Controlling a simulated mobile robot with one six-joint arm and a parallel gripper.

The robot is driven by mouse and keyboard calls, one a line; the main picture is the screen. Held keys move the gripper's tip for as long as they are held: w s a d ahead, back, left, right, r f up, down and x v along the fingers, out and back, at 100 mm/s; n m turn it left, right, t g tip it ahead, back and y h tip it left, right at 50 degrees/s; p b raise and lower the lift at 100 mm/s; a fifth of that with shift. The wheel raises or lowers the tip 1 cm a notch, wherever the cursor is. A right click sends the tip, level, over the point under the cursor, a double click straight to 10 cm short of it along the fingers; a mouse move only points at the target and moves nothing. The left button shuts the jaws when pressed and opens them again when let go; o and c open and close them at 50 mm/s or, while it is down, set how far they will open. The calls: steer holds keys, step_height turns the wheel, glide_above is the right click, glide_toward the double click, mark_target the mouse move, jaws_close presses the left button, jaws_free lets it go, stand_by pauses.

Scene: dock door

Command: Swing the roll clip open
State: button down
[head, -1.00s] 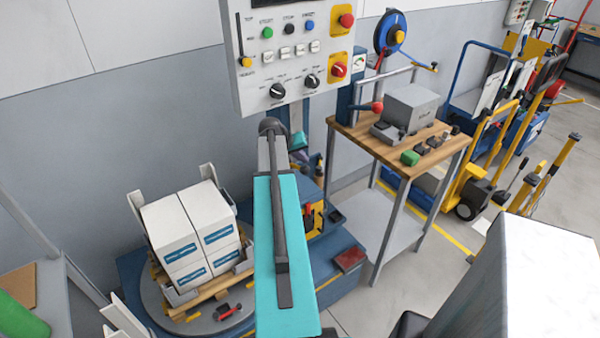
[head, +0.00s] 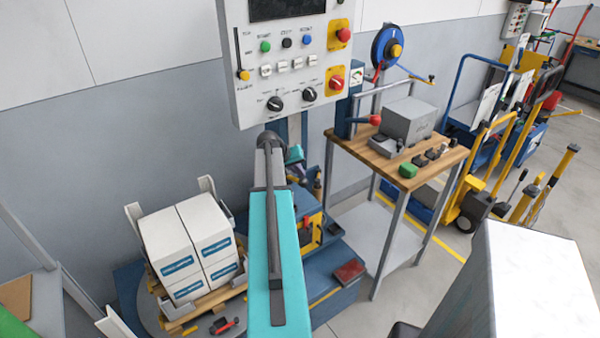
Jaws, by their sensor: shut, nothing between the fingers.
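I cannot make out the roll clip with certainty. My teal arm reaches forward through the middle and covers part of the blue and yellow machine (head: 312,235) behind it. A small teal part shows just past the arm's far joint, below the control panel (head: 290,75). My gripper is hidden behind the arm, so its fingers do not show.
White cartons (head: 188,245) stand on a pallet on the round turntable (head: 150,318) at left. A wood-topped table (head: 385,158) with a grey box (head: 408,120) and small parts stands at right. A blue reel (head: 390,50) is behind it. Yellow-framed carts are farther right.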

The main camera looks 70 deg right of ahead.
steer(key=p+x, duration=0.2)
steer(key=x, duration=0.6)
steer(key=shift+f, duration=0.2)
steer(key=shift+s+d+b, duration=0.15)
steer(key=shift+s+b, duration=0.5)
steer(key=shift+s, duration=0.2)
steer(key=shift+r, duration=0.1)
steer(key=shift+r, duration=0.1)
steer(key=p+v, duration=0.2)
steer(key=v, duration=0.7)
steer(key=shift+s+a+r, duration=0.3)
steer(key=shift+a, duration=0.05)
steer(key=shift+w+f+b, duration=0.1)
steer(key=shift+w+b, duration=0.15)
steer(key=shift+b, duration=0.05)
